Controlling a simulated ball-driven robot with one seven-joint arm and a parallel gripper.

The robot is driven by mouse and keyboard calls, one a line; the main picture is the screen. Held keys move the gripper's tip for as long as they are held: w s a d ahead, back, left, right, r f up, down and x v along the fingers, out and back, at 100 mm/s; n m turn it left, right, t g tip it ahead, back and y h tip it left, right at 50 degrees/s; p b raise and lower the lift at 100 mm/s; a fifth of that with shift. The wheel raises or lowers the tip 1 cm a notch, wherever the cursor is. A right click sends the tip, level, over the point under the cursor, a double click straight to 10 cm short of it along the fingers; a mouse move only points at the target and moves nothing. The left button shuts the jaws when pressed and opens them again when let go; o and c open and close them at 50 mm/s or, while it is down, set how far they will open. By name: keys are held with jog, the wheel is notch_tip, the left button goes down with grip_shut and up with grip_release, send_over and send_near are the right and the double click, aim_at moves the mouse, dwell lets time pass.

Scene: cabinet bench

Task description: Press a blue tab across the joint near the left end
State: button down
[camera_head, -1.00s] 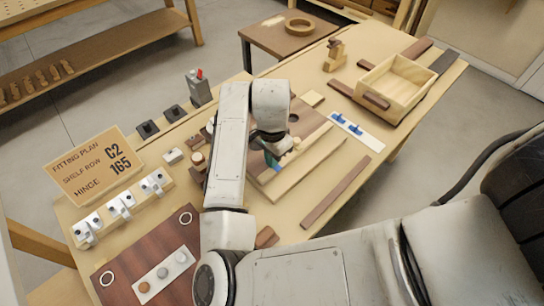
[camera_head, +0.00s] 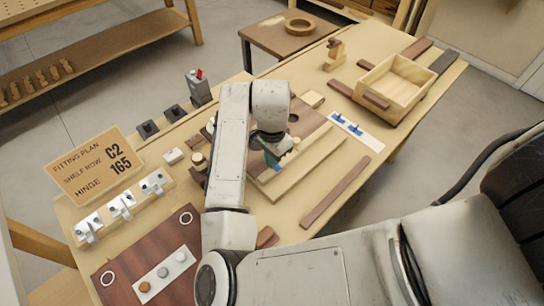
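Two blue tabs (camera_head: 340,118) sit on a white strip (camera_head: 371,142) right of my arm; the strip's near end is bare. A pale wood rail (camera_head: 312,162) lies along a panel with a dark brown face (camera_head: 306,118). My gripper (camera_head: 273,160) points down at the rail's left end, close to or touching it. A small blue patch (camera_head: 277,169) shows at its fingertips; I cannot tell whether it is a tab held or resting on the wood. My arm hides most of the fingers and the joint near the left end.
An open wooden box (camera_head: 398,82) stands at the far right. A sign (camera_head: 95,166), white hinge fittings (camera_head: 122,205) and a dark board with knobs (camera_head: 150,240) are on the left. A loose brown strip (camera_head: 336,191) lies on the bench's near side.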

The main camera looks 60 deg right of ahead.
jog(key=c, duration=0.9)
grip_release()
jog(key=shift+r+p, duration=3.2)
jog(key=shift+r, duration=0.65)
